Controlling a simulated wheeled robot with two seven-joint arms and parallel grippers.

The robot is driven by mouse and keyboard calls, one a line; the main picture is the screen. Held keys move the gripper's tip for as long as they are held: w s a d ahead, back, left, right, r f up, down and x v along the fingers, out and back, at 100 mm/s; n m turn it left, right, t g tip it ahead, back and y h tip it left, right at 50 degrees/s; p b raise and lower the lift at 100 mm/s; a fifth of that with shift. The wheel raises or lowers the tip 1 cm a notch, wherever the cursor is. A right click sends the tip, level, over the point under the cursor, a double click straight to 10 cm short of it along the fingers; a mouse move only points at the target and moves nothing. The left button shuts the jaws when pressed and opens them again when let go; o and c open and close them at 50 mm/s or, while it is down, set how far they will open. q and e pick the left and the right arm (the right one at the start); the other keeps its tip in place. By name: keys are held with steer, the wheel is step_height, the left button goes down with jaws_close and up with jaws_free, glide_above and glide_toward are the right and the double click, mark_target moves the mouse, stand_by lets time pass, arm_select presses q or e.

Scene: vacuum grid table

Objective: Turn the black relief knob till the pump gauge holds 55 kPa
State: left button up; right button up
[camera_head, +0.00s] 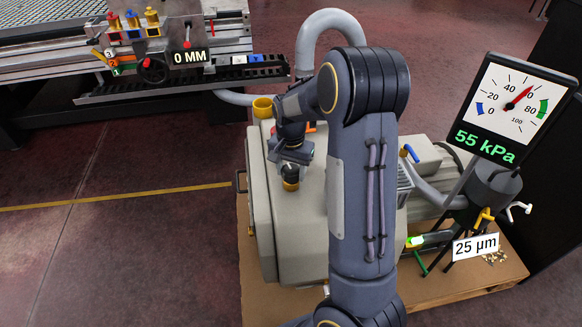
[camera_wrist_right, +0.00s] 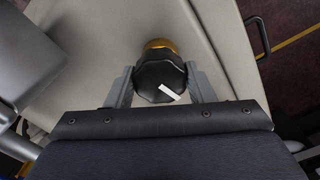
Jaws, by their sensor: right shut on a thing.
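The black relief knob (camera_wrist_right: 160,78) has a white mark on its face and a brass collar behind it. It stands on the pale pump housing (camera_head: 262,205). In the head view the knob (camera_head: 290,184) shows just below my right gripper (camera_head: 290,172). The wrist view shows the fingers (camera_wrist_right: 161,88) closed around the knob, one on each side. The pump gauge (camera_head: 513,98) stands at the right. Its red needle points between 40 and 80, and its green readout says 55 kPa. My left gripper is not in view.
My right arm crosses the middle of the head view and hides part of the pump. A sign reading 25 µm (camera_head: 475,247) and coloured valve handles are at the right. A machine bed with a 0 MM sign (camera_head: 189,57) is at the upper left. The floor at left is clear.

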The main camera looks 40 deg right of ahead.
mark_target(291, 169)
steer(key=shift+n, duration=0.5)
steer(key=o, duration=1)
steer(key=shift+c, duration=0.2)
steer(key=shift+r, duration=0.15)
step_height(291, 169, up, 8)
steer(key=shift+f+p, duration=0.2)
steer(key=shift+p, duration=0.9)
